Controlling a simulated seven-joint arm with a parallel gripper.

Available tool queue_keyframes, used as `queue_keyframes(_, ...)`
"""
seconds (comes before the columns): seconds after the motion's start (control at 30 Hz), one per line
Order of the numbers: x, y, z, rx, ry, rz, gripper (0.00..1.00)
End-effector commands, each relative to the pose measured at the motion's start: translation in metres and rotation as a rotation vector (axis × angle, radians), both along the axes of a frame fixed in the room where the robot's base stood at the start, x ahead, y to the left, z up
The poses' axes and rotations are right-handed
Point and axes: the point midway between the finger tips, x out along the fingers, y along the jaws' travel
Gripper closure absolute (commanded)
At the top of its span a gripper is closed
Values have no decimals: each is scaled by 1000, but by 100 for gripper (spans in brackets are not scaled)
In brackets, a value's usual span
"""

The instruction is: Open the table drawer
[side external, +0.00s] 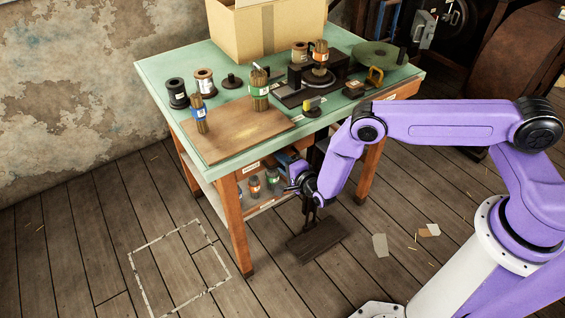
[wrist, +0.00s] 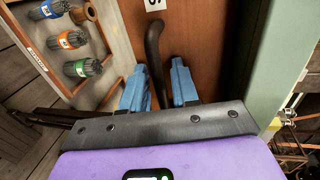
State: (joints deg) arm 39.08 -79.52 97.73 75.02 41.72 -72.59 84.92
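The worktable (side external: 158,75) has a green top and brown wooden legs. In the wrist view, the brown drawer front (wrist: 205,35) lies under the table edge, with a dark curved handle (wrist: 152,45) on it and part of a white label at the top. My gripper (wrist: 159,85) has its two blue fingers apart, one on each side of the handle, with a gap at least on the right side. In the side external view, my gripper (side external: 294,172) is at the table's front below the top; my arm hides the handle and much of the drawer front.
On the tabletop are a cardboard box (side external: 235,38), spools, brush bundles, a wooden board (side external: 235,135) and a dark press.

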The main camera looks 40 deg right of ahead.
Motion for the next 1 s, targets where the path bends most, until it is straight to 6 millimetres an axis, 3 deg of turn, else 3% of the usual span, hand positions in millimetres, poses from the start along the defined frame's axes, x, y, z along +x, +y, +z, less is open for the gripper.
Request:
queue_keyframes(0.2,0,0,0,0,0,0,74)
queue_keyframes(0.3,0,0,0,0,0,0,100)
queue_keyframes(0.63,-7,1,0,-2,2,1,100)
queue_keyframes(0.77,-23,1,-1,-4,3,3,100)
queue_keyframes(1.0,-77,1,0,-6,2,7,100)
